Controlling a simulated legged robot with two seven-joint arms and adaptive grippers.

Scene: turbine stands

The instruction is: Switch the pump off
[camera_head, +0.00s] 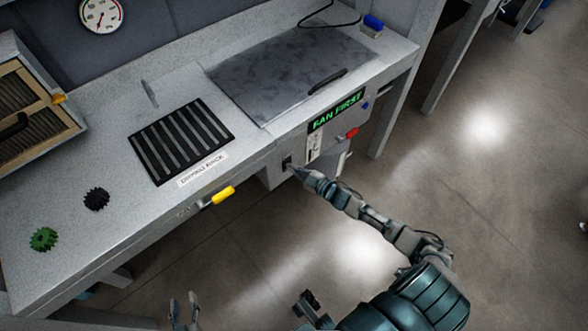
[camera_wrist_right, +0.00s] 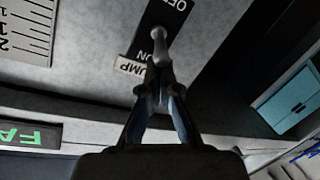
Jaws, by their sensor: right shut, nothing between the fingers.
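The pump switch is a black plate (camera_wrist_right: 181,20) with a pale toggle (camera_wrist_right: 158,40), lettered OFF and ON, with a PUMP label (camera_wrist_right: 130,70) beside it. In the head view the switch (camera_head: 286,161) is a small dark spot on the bench's front panel. My right gripper (camera_head: 294,169) is at it; in the right wrist view its closed fingertips (camera_wrist_right: 159,68) are at the toggle's lower end. Whether they touch it, and which side the toggle rests on, I cannot tell. My left gripper (camera_head: 184,306) is empty with fingers apart, low and away from the bench.
A green-lettered FAN FIRST display (camera_head: 337,111) and a red handle (camera_head: 351,133) are right of the switch. A yellow handle (camera_head: 222,195) juts from the bench front at left. A slotted black rack (camera_head: 180,141) and gears (camera_head: 43,239) are on top. The floor in front is clear.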

